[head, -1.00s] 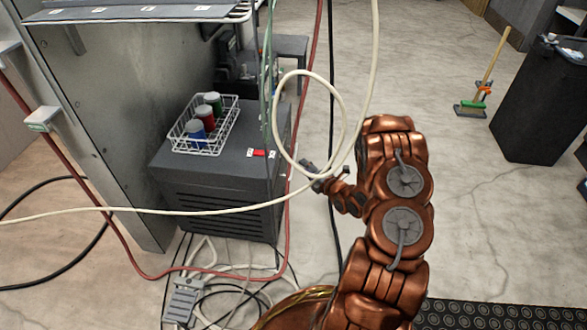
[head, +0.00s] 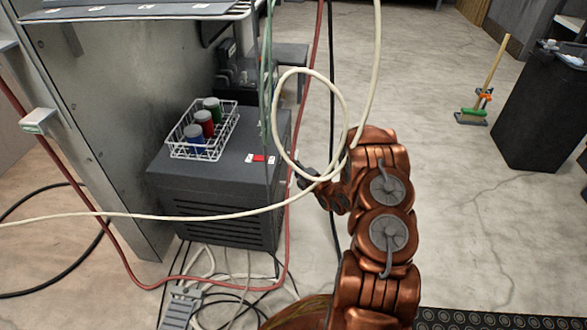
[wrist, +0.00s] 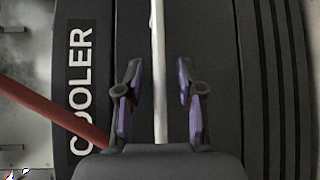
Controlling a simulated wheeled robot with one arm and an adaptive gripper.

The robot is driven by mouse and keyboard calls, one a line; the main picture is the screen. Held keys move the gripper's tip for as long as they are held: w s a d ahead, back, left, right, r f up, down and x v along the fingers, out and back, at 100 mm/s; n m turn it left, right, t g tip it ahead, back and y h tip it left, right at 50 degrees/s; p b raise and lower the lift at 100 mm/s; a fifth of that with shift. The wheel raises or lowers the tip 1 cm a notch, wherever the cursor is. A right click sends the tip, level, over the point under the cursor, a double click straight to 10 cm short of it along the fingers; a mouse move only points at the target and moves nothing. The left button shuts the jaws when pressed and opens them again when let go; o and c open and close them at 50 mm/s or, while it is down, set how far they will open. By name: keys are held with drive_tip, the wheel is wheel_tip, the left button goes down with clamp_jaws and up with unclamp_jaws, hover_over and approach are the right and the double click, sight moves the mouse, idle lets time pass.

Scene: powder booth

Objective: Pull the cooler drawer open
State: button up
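The dark grey cooler (head: 215,172) stands beside the metal panel; louvres show on its front side. In the wrist view its dark face (wrist: 215,50) carries the label COOLER (wrist: 80,85), turned sideways. My gripper (wrist: 158,80) is open in front of this face. A pale straight bar (wrist: 158,45) runs between the fingers, with a gap on each side; I cannot tell for sure whether it is the drawer handle or a hose. In the head view my gripper (head: 301,172) is at the cooler's right side, partly hidden by a cream hose. No drawer gap shows.
A white wire basket (head: 222,140) with several cans stands on the cooler. A cream hose (head: 345,105) loops by my gripper, and a red hose (head: 288,235) hangs before the cooler. Cables and a power strip (head: 180,307) lie on the floor.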

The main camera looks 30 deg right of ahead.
clamp_jaws()
idle(0.7)
